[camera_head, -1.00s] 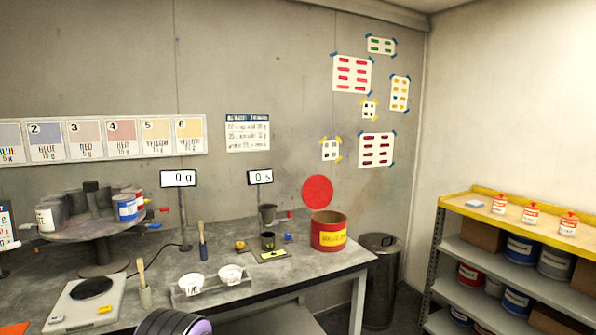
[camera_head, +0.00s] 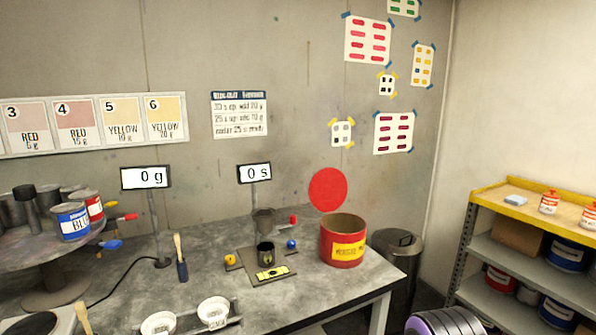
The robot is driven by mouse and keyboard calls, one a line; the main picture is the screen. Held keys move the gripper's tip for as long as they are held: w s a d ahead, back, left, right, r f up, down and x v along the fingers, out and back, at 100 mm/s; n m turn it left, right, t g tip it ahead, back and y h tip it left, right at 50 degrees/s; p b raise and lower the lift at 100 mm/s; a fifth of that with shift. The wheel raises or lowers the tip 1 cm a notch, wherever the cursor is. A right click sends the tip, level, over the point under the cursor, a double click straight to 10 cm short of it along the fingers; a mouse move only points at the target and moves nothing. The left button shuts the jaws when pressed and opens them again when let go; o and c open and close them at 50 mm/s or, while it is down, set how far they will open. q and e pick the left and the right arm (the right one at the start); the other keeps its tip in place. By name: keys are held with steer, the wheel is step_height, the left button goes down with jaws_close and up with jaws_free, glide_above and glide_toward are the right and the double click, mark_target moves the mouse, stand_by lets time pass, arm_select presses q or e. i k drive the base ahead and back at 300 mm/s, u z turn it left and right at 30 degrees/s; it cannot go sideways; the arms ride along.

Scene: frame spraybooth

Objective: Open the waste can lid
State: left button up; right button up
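A red can (camera_head: 341,252) with a yellow label stands on the right end of the grey workbench. The label is too blurred to read surely. The can's top is open and its inside shows. A flat red disc (camera_head: 328,189), looking like its lid, stands upright just behind and above the rim. Whether it is hinged to the can cannot be told. A dark metal bin (camera_head: 398,244) with its top covered stands on the floor right of the bench. Neither of my grippers is in view; only a ribbed purple-grey part of my arm shows at the bottom right.
On the bench (camera_head: 215,290) are a small black cup (camera_head: 265,254) on a plate, a brush (camera_head: 180,258), white cups (camera_head: 213,311) and a round stand with paint cans (camera_head: 70,222). A yellow-topped shelf (camera_head: 530,208) stands at the right.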

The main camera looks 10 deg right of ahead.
mark_target(328, 189)
steer(key=z, duration=0.35)
steer(key=i, duration=0.65)
steer(key=z, duration=0.6)
